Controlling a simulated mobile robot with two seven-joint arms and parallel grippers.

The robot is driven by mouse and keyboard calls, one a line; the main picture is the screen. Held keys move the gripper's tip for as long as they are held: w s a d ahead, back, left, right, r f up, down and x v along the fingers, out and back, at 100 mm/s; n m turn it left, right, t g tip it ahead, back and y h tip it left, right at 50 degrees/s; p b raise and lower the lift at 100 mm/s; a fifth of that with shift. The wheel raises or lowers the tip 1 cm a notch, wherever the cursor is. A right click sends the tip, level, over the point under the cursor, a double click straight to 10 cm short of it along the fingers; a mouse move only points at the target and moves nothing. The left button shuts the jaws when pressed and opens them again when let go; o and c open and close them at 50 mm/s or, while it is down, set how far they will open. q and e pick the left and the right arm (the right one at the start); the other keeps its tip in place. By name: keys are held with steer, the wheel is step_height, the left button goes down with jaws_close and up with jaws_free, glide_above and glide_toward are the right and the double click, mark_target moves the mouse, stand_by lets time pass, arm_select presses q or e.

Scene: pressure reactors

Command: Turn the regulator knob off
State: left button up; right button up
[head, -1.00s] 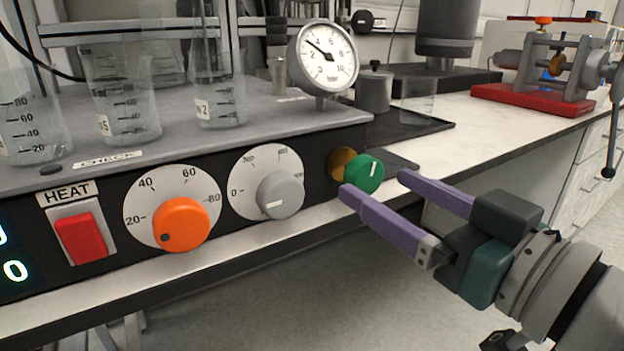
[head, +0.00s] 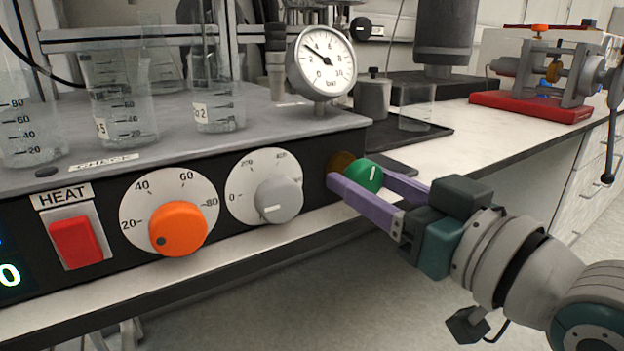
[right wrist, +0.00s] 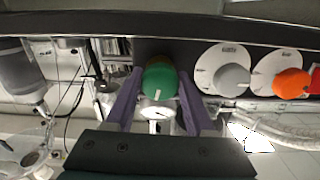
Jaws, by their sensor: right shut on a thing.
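In the right wrist view the green knob (right wrist: 159,84) lies between the two fingers of my right gripper (right wrist: 160,92). The far finger is partly hidden behind the knob in the head view. My left gripper is not in view.
On the same panel are a grey dial (head: 280,199), an orange dial (head: 178,229) and a red heat switch (head: 76,241). Glass beakers (head: 120,115) stand on top of the unit. A red-based device (head: 530,106) stands farther right on the white bench (head: 462,128).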

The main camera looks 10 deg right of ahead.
jaws_close()
steer(key=shift+n, duration=0.3)
